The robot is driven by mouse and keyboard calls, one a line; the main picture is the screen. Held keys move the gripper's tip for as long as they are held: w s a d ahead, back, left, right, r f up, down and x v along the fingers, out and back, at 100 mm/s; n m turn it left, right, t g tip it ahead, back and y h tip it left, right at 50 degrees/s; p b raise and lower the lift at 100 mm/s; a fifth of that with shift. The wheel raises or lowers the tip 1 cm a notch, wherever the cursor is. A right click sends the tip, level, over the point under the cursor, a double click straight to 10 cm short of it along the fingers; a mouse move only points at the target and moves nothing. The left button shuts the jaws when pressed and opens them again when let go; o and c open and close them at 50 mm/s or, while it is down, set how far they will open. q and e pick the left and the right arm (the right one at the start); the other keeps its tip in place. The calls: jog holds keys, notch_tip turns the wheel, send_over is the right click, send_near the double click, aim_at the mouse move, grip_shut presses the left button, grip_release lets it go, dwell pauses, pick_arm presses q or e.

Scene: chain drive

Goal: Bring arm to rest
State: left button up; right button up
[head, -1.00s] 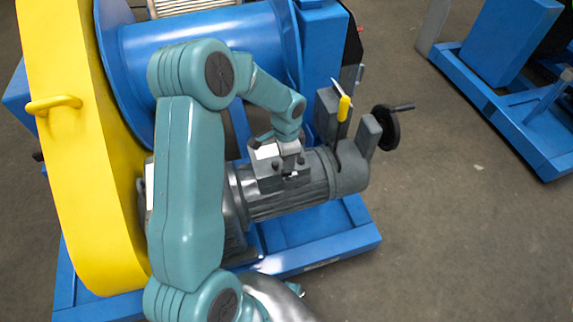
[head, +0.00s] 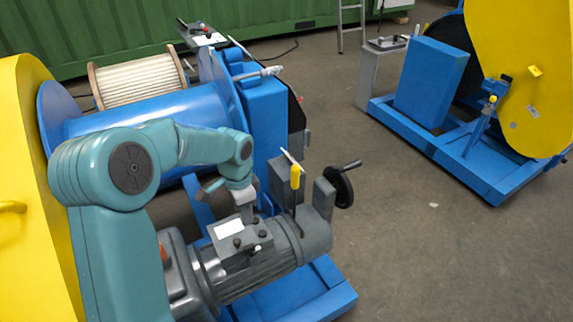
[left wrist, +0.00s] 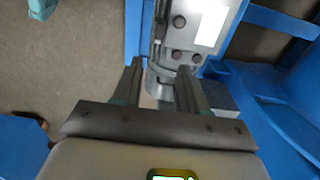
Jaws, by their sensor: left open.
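My left arm comes in from the left in the head view, and its wrist bends down over the grey motor (head: 255,278). My left gripper (head: 243,203) is at the rear side of the motor's terminal box (head: 232,232), which has a white label. In the left wrist view the open left gripper (left wrist: 160,85) has nothing between its two dark fingers. The terminal box (left wrist: 197,30) shows beyond the fingertips there. From these views I cannot tell whether the gripper touches anything. My right gripper is not in view.
A yellow-handled lever (head: 296,178) and a black handwheel (head: 341,188) stand right of the gripper. A blue drum (head: 150,103) and a yellow chain guard (head: 30,235) lie behind and left. A second blue-and-yellow machine (head: 432,85) stands far right.

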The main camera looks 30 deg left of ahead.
pick_arm(q)
jog(key=shift+d, duration=0.1)
jog(key=s+d+f+n+h+p, duration=0.25)
jog(key=d+f, duration=0.35)
jog(key=d, duration=0.4)
jog(key=s+d+f+n+h+p, duration=0.1)
jog(key=s+d+f+n+p, duration=0.2)
jog(key=d+f, duration=0.6)
jog(key=s+d+n+p, duration=0.1)
jog(key=s+d+n, duration=0.1)
jog(key=s+d, duration=0.5)
jog(key=s, duration=0.2)
jog(key=shift+s+d+p, duration=0.15)
jog(key=shift+s+p, duration=0.2)
jog(key=shift+p, duration=0.05)
jog(key=shift+r+t+h, duration=0.1)
jog(key=shift+t+h, duration=0.15)
jog(key=shift+t, duration=0.05)
